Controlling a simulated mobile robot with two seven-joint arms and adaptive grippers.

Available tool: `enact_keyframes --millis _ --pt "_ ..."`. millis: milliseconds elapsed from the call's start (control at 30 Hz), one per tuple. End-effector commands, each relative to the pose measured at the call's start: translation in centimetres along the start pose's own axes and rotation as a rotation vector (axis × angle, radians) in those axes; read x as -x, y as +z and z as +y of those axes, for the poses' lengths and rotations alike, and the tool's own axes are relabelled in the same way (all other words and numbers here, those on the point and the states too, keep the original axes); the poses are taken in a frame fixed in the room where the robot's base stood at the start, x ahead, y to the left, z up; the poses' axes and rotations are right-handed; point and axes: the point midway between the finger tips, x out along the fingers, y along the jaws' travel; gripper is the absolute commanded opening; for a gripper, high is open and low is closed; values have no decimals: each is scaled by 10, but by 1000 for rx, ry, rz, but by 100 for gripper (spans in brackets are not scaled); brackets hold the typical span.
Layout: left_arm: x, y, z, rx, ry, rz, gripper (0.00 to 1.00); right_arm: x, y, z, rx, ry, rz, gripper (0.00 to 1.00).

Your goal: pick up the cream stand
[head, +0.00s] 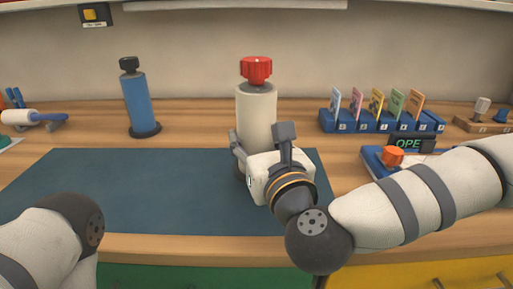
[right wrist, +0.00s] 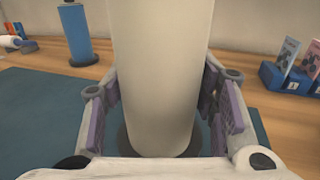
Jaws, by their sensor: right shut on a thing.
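The cream stand (head: 256,108) is an upright cream cylinder with a red knob on top, at the back edge of the dark blue mat.
A blue stand (head: 136,102) with a dark knob is at the left. A blue rack (head: 381,123) with several coloured cards is at the back right. A blue device with an orange knob (head: 392,155) lies beside my right forearm. The mat's left half (head: 110,185) is clear.

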Motion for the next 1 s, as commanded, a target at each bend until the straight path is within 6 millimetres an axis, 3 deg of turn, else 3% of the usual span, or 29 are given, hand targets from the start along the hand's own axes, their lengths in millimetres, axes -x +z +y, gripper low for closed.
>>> enact_keyframes --millis 33,200,500,700,1000 --pt "5 -2 0 0 1 14 73 8 17 3 2 3 -15 0" --pt "20 -9 1 1 3 51 73 40 60 12 2 3 -22 0" --pt "41 -20 1 2 6 110 73 109 89 33 4 3 -17 0" --pt "68 -35 2 1 9 196 73 123 98 37 5 -1 -23 0" --pt "71 -36 2 1 9 203 73 125 91 37 1 -1 -9 0"
